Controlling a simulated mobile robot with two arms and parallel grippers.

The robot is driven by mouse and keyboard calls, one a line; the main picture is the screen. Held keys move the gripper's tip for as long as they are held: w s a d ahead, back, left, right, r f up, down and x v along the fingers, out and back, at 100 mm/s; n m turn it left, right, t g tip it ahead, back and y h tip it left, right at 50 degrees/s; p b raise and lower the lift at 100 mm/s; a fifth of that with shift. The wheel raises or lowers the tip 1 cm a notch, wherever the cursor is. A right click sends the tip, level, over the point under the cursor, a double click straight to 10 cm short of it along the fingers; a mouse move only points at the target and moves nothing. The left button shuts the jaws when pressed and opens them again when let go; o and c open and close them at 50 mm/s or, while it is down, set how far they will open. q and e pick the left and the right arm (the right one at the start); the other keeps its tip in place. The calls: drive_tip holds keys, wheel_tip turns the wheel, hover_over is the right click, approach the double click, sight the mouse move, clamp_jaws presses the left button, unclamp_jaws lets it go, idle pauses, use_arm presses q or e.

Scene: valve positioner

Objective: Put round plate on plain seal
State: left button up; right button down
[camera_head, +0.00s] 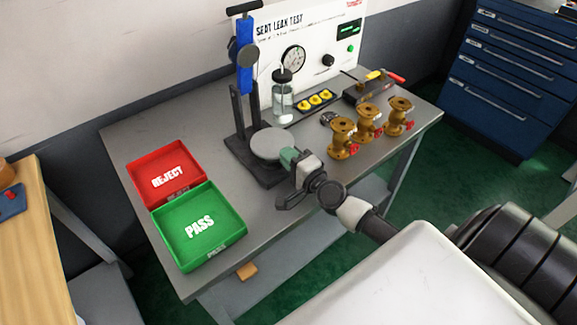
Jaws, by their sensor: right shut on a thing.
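The round plate (269,143) is a flat light-grey disc over the black base of the blue hand press. My right gripper (289,157) reaches in from the lower right and is shut on the plate's right edge. The plate looks roughly level. I cannot tell whether it rests on something or is held slightly above the base. I cannot make out the plain seal; anything directly under the plate is hidden. My left gripper is not in view.
The blue press (245,68) stands behind the plate. A red reject tray (140,163) and green pass tray (160,228) lie left. Brass valves (342,137) stand right, near a small dark ring (327,118). A glass jar (283,106) and yellow-button box (315,101) stand behind. The front tabletop is clear.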

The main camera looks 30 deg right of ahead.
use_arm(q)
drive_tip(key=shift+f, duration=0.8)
use_arm(e)
drive_tip(key=shift+f, duration=0.75)
use_arm(q)
drive_tip(key=shift+b, duration=0.3)
use_arm(e)
drive_tip(key=shift+f, duration=0.2)
drive_tip(key=c, duration=1.5)
unclamp_jaws()
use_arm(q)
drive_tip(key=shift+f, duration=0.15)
use_arm(e)
drive_tip(key=shift+r, duration=0.15)
drive_tip(key=s+b, duration=0.1)
drive_tip(key=s, duration=0.6)
drive_tip(key=s+d+b, duration=0.1)
drive_tip(key=s, duration=0.2)
drive_tip(key=shift+s+b, duration=0.3)
drive_tip(key=shift+s, duration=0.1)
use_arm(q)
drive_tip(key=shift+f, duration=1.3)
use_arm(e)
drive_tip(key=shift+s, duration=0.6)
